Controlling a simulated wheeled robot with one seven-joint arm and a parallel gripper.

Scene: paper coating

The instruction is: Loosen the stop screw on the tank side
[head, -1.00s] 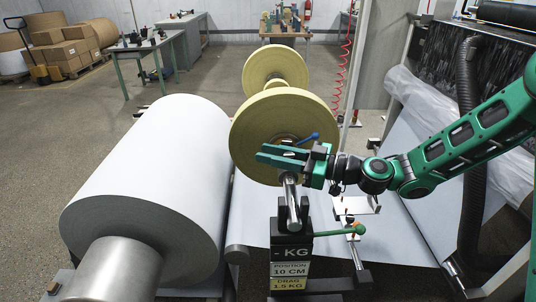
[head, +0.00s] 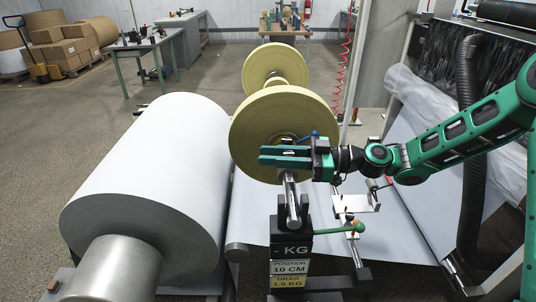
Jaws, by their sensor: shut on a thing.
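My gripper (head: 264,156) reaches in from the right, fingers pointing left, in front of the hub of the near yellow-edged roll (head: 245,130). It is shut on what looks to be the stop screw at the hub. The screw itself is hidden by the fingers. A blue lever tip (head: 315,134) shows just above the gripper. The roll's steel shaft (head: 291,190) rests in a dark stand (head: 292,222) below the gripper.
A large white paper roll (head: 150,180) lies at left. White sheet (head: 400,235) spreads at right. A black hose (head: 470,150) hangs beyond.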

